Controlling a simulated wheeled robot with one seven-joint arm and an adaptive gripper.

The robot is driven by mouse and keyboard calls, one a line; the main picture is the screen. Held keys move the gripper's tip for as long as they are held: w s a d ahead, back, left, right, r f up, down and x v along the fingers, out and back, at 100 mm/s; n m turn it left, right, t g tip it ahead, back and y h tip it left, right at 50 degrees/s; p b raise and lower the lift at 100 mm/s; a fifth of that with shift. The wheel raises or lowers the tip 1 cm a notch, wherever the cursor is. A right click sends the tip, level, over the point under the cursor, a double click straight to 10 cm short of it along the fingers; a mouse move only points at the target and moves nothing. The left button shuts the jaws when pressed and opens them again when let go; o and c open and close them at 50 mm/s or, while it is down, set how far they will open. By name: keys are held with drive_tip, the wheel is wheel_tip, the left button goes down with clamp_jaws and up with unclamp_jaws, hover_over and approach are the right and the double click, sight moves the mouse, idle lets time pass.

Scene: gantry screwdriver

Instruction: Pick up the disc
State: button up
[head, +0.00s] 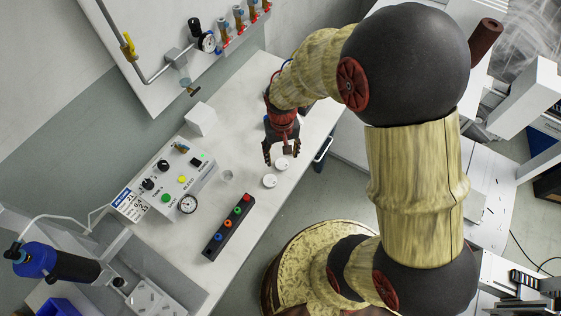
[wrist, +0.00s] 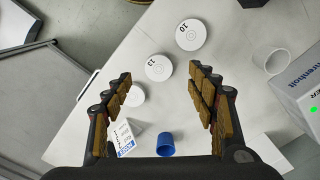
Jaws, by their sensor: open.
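In the wrist view, the disc marked 10 (wrist: 191,34) is farther up, and the disc marked 13 (wrist: 158,67) is lower, nearer the space between my fingers. The head view also shows two discs, one (head: 269,181) on the open table and one (head: 282,163) close to my fingertips. My gripper (head: 282,155) is open and empty, pointing down above the table. In the wrist view its fingers (wrist: 160,78) stand apart on both sides. A third pale round thing (wrist: 133,94) is partly hidden by the left finger.
A blue cup (wrist: 165,143) and a small printed card or box (wrist: 122,137) are near my gripper's base. The table edge is close on the right.

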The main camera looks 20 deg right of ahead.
sight(281, 162)
drive_tip(key=f+b, duration=0.1)
drive_tip(key=f, duration=0.1)
drive_tip(key=w+f+b, duration=0.1)
drive_tip(key=f, duration=0.1)
drive_tip(key=f+b, duration=0.1)
drive_tip(key=f, duration=0.1)
drive_tip(key=shift+w+d+f, duration=0.15)
drive_tip(key=shift+d+f, duration=0.05)
drive_tip(key=shift+d, duration=0.05)
drive_tip(key=shift+c, duration=1)
drive_tip(key=c, duration=1.1)
drive_tip(key=shift+r, duration=0.1)
